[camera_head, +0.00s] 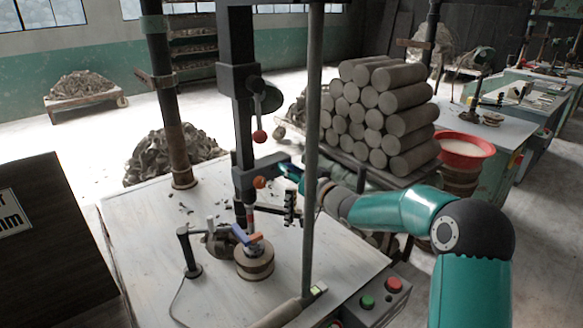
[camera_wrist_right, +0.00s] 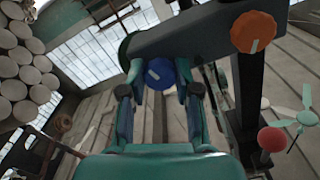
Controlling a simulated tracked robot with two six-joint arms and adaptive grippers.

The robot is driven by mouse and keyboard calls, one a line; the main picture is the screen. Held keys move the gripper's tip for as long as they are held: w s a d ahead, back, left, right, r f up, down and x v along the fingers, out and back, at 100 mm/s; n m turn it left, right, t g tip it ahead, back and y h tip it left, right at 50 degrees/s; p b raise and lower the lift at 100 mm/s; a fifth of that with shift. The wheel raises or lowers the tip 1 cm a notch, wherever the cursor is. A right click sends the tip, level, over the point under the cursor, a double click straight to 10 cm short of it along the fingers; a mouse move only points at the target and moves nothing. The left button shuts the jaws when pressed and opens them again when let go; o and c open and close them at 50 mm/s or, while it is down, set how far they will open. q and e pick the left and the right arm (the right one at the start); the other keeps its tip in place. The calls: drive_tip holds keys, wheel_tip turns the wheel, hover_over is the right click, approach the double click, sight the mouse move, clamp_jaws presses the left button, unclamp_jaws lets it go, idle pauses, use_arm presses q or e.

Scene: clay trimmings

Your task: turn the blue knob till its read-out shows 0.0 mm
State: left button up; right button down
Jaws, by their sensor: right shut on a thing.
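The blue knob (camera_wrist_right: 160,73) sits on the dark arm (camera_wrist_right: 205,28) of the stand in the right wrist view, with a short pale mark on its face. My right gripper (camera_wrist_right: 160,88) has its two fingers on either side of the knob, shut on it. In the head view my right gripper (camera_head: 290,172) reaches the stand's side from the right and hides the blue knob. An orange knob (camera_wrist_right: 253,32) is on the same arm, also seen in the head view (camera_head: 259,182). No read-out figure is legible. My left gripper is not in view.
The stand's upright (camera_head: 242,110) rises from a pale table (camera_head: 150,240). A red-ball lever (camera_head: 259,136) hangs above the arm. A thin pole (camera_head: 312,140) stands close to my right gripper. Green and red buttons (camera_head: 380,293) are at the front. A cut-off sign (camera_head: 14,212) is at left.

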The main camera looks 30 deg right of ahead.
drive_tip(key=shift+m, duration=0.5)
drive_tip(key=shift+d, duration=0.1)
drive_tip(key=c, duration=0.8)
unclamp_jaws()
drive_tip(key=shift+s, duration=0.1)
drive_tip(key=s, duration=1.1)
drive_tip(key=shift+s+d+f, duration=0.1)
drive_tip(key=shift+s+d, duration=0.3)
